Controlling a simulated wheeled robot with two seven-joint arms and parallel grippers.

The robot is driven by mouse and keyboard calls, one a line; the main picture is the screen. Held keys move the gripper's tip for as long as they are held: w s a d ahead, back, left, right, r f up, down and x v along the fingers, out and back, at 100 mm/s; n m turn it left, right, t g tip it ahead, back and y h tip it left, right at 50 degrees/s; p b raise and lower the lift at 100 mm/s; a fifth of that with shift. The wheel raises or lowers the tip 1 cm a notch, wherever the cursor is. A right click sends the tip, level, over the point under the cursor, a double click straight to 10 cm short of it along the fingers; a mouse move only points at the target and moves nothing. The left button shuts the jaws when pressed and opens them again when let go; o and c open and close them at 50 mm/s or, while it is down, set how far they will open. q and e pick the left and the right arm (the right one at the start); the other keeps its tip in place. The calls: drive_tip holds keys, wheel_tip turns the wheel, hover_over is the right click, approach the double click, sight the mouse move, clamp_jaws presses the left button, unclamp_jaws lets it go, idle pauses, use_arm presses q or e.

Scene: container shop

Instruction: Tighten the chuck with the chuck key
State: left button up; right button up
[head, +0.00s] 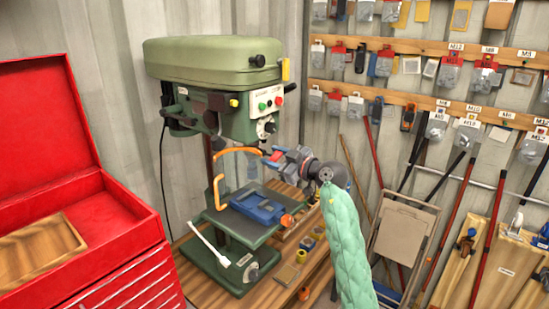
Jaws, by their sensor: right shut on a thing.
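The green drill press (212,60) stands on a wooden bench. Its grey chuck (252,172) hangs below the head, beside an orange curved guard (218,190). My right gripper (270,158) reaches in from the right, its fingertips close to the chuck. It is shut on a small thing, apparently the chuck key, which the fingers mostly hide. I cannot tell whether the key touches the chuck. My left gripper is not in view.
A blue vise (258,206) sits on the press table under the chuck. A white-handled tool (211,246) lies at the left of the base. A red tool chest (110,240) with open lid stands left. Small boxes (307,242) lie on the bench (210,296).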

drive_tip(key=shift+m, duration=0.8)
drive_tip(key=shift+m, duration=1.4)
drive_tip(key=shift+m, duration=1.5)
